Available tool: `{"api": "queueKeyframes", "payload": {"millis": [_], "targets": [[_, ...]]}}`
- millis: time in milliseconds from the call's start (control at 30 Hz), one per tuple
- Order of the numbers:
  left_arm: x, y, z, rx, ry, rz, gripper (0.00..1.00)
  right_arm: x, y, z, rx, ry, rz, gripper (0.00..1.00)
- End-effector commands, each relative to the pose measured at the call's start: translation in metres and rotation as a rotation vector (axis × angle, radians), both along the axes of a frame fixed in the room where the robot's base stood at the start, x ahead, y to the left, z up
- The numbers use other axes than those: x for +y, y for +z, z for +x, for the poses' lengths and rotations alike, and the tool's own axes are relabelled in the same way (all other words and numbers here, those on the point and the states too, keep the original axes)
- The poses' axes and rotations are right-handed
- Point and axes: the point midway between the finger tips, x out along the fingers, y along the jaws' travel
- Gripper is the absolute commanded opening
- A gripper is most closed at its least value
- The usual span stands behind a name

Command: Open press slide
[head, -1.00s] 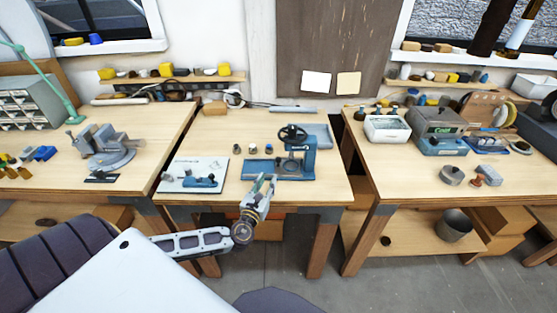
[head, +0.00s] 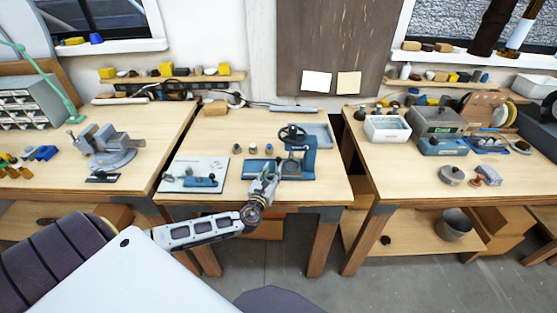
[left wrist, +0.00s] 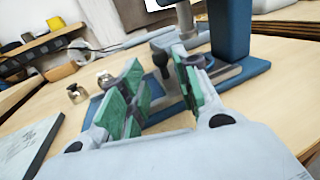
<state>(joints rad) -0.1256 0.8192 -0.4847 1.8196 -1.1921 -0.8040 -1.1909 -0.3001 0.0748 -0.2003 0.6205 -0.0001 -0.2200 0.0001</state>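The blue press (head: 300,158) with a dark handwheel stands on the middle table, its blue base (head: 257,170) reaching out to the left. A dark upright knob (left wrist: 160,62) shows in the gap, beyond the fingertips. The blue press column (left wrist: 230,32) is right of the fingers. The fingers hide part of the base. My right gripper is not in view.
A pale board with a blue fixture (head: 195,175) lies left of the press. Several small metal parts (head: 252,149) stand behind the base. A grey-blue tray (head: 318,133) is behind the press. The table's front right corner is clear.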

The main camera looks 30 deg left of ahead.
Motion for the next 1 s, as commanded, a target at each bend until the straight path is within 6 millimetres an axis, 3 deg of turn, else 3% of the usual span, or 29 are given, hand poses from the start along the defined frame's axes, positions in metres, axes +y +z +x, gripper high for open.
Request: {"api": "queueKeyframes", "payload": {"millis": [700,1000], "targets": [[0.014,0.001,0.059,-0.001,0.001,-0.001,0.32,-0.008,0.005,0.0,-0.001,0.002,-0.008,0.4],[0.017,0.0,0.074,0.0,0.001,-0.001,0.32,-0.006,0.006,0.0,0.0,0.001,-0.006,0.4]]}}
